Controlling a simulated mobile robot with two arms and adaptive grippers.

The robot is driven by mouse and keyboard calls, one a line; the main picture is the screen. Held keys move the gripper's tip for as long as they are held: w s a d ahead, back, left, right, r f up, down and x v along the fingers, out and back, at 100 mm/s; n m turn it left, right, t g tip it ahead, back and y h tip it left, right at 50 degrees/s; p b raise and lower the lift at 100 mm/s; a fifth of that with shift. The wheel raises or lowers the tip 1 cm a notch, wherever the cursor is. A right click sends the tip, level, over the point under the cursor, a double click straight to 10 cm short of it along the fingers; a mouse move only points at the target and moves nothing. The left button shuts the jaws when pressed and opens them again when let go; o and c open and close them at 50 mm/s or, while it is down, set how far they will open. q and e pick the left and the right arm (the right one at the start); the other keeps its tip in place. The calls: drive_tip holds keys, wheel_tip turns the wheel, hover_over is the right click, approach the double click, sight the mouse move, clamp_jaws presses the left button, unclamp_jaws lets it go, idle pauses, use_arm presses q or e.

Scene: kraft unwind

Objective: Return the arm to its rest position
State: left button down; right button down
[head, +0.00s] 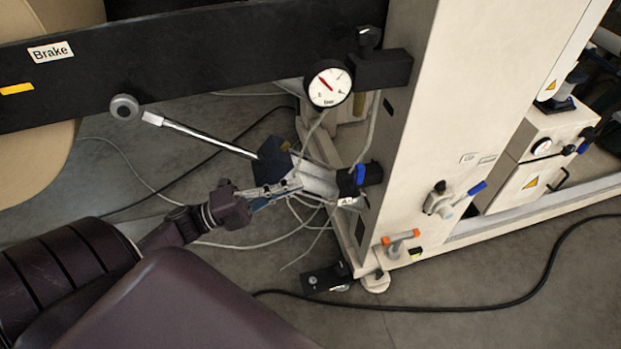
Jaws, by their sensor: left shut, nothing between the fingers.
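My left arm comes in from the lower left, and its gripper (290,185) is shut and empty. Its fingertips are at the grey metal fitting (320,181) on the side of the cream machine column; I cannot tell whether they touch it. A dark block (272,160) with a long silver rod (205,137) stands just above the gripper. The rod slants up and left to a white tip. My right gripper is not in view.
A black beam (200,60) labelled "Brake" crosses the top, with a dial gauge (329,84) near its right end. The cream column (430,130) blocks the right. An orange-handled valve (400,238) sits low on it. Cables lie on the grey floor (480,260).

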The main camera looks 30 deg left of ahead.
use_arm(q)
drive_tip(key=shift+v, duration=0.85)
drive_tip(key=shift+r, duration=0.15)
